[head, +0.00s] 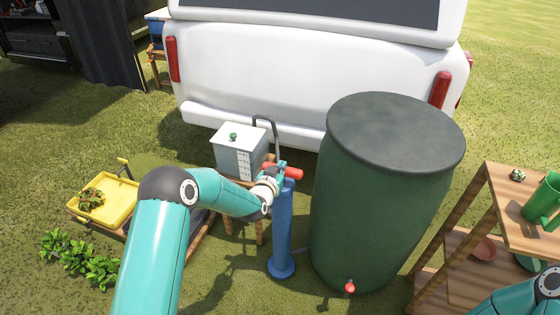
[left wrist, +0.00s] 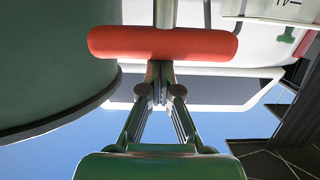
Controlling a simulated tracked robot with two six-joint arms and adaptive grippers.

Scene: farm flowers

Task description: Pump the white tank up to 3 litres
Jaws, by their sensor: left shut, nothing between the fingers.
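The white tank (head: 240,152) is a box with a green knob on its lid and a marked scale on its front; the level is too small to read. A blue upright pump (head: 282,230) stands on the grass in front of it, with a red crossbar handle (head: 294,173) close above its top. My left gripper (head: 279,172) is at the handle, shut and empty. In the left wrist view the red handle (left wrist: 165,43) lies across just beyond the closed fingertips (left wrist: 160,92); I cannot tell whether they touch. My right gripper is out of view.
A large dark green barrel (head: 380,200) with a red tap stands right of the pump. A wooden shelf (head: 490,215) with a green watering can (head: 543,200) is at the right. A yellow tray (head: 104,202) is at the left. A white vehicle (head: 310,75) stands behind.

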